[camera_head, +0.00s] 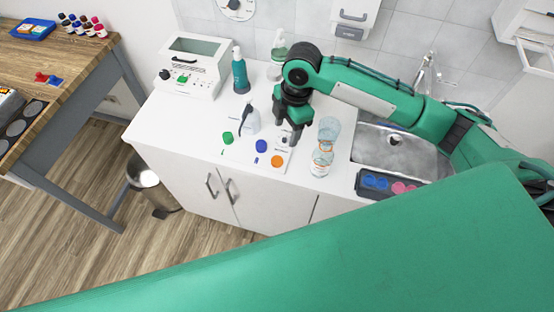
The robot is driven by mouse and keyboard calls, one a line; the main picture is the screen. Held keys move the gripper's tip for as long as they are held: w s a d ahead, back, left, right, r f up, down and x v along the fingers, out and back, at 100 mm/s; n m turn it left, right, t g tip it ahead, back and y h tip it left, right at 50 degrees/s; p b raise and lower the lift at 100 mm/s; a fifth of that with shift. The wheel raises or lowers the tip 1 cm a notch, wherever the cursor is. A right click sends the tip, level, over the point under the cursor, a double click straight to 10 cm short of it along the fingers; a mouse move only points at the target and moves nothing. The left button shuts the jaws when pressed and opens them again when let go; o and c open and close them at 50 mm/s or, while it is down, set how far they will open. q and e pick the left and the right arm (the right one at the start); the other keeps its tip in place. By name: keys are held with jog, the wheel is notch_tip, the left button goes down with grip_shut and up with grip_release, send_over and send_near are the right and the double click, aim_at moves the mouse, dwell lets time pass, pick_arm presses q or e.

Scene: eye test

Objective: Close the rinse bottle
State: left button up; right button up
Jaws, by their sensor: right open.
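My right gripper (290,136) points down over the white counter, open and apparently empty. Just left of it a small whitish bottle (250,121) with a dark, narrow top stands upright. A green cap (228,138), a blue cap (261,146) and an orange cap (277,161) lie on a pale mat (243,156) in front of it. A clear bottle (320,167) with an orange tint stands right of the gripper, a clear cup (329,128) behind it. I cannot tell which bottle is the rinse bottle. My left gripper is not in view.
A teal pump bottle (240,75), another pump bottle (277,62) and a white device (192,68) stand at the back. The sink (400,150) and a dark tray (366,192) are at right. My green arm link covers the bottom. The counter's left front is clear.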

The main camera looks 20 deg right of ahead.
jog(key=p, duration=0.2)
send_over(277, 160)
jog(key=d, duration=0.1)
jog(key=f, duration=0.8)
jog(key=shift+s+d+f, duration=0.1)
jog(key=shift+s+f, duration=0.1)
jog(key=shift+f, duration=0.05)
jog(key=shift+f, duration=0.2)
jog(key=f+p, duration=0.1)
jog(key=f, duration=0.1)
jog(key=a+f+p, duration=0.1)
jog(key=f, duration=0.1)
jog(key=shift+w, duration=0.2)
jog(key=shift+f+p, duration=0.3)
jog(key=shift+f, duration=0.1)
jog(key=c, duration=1)
